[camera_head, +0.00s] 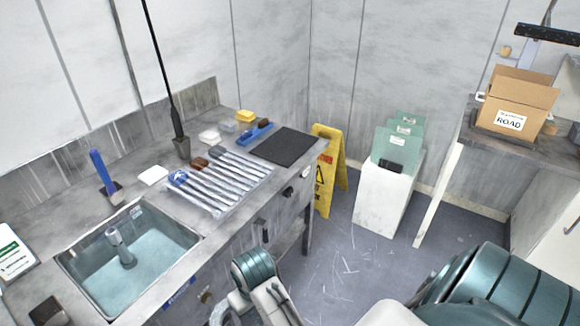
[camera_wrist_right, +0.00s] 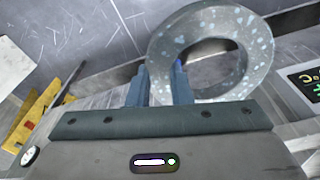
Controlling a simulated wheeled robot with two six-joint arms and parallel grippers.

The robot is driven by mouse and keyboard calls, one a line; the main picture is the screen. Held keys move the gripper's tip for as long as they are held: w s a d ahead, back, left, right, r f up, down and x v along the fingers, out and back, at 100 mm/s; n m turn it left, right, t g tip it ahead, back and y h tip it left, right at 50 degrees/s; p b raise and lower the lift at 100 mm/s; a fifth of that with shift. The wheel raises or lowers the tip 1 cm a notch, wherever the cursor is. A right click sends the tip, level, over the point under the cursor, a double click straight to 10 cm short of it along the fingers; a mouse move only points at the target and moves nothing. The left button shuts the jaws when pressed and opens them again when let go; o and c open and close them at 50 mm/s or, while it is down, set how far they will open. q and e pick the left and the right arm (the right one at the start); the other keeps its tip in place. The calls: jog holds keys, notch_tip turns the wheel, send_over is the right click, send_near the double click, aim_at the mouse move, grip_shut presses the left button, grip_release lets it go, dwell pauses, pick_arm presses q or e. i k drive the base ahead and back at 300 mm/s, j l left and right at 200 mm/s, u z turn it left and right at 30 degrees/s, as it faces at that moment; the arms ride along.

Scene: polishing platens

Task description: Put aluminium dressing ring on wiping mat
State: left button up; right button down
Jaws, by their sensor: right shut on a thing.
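The aluminium dressing ring (camera_wrist_right: 205,18) is a grey, speckled, thick ring with an open centre, in the right wrist view. My right gripper (camera_wrist_right: 160,78) is shut on its near left rim, with one blue finger on either side of the wall. In the head view the ring and the right fingertips cannot be made out clearly; part of my arm shows at the bottom. The wiping mat is most likely the flat dark mat (camera_head: 283,145) on the far right end of the counter; it is bare. My left gripper is not in view.
The counter holds a sink (camera_head: 130,255), a rack of wrapped tools (camera_head: 215,183), a blue brush (camera_head: 255,131) and a yellow sponge (camera_head: 245,116). A yellow floor sign (camera_head: 330,170) stands beyond the counter's end. A white bin (camera_head: 382,198) and a cardboard box (camera_head: 516,100) are farther right.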

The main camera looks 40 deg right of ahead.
aim_at(284, 144)
jog(key=l+u, duration=0.15)
jog(key=l, duration=0.65)
jog(key=l+u, duration=0.1)
jog(key=l, duration=0.7)
jog(key=k+l+u, duration=0.15)
jog(key=l, duration=0.65)
